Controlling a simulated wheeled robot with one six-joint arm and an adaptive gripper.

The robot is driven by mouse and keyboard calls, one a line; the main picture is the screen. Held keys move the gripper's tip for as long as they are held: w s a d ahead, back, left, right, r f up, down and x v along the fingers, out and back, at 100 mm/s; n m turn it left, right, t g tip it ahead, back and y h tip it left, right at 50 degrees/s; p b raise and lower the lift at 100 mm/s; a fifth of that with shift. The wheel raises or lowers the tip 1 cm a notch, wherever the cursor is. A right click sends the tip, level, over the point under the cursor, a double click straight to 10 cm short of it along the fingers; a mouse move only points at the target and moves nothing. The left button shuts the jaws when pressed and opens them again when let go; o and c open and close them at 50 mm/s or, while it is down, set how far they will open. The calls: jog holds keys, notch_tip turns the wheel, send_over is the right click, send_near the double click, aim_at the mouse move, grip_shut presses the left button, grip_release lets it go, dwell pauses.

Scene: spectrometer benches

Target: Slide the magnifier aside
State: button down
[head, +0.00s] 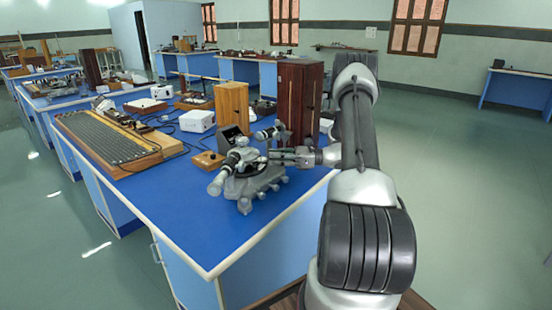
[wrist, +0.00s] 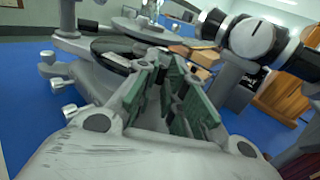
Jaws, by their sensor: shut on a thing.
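A grey metal spectrometer (head: 256,184) stands on the blue bench top, with two tube-like telescopes sticking out from it. My gripper (head: 271,156) reaches in from the right at the height of its round table. In the wrist view, my gripper (wrist: 172,72) has its green-padded fingers close together beside the spectrometer's dark round plate (wrist: 112,48). They are shut on a small part that appears to be the magnifier, which is mostly hidden between the fingers. Its outline cannot be made out in the head view.
A dark wooden cabinet (head: 300,98) and a lighter wooden box (head: 231,106) stand behind the spectrometer. A small wooden block (head: 208,160) lies to its left. One telescope (wrist: 258,38) is close to my fingers on the right. The bench front (head: 215,235) is clear.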

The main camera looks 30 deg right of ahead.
jog(key=shift+w+d+r, duration=0.1)
jog(key=shift+w, duration=0.15)
jog(key=c, duration=1.5)
grip_release()
jog(key=v, duration=1.2)
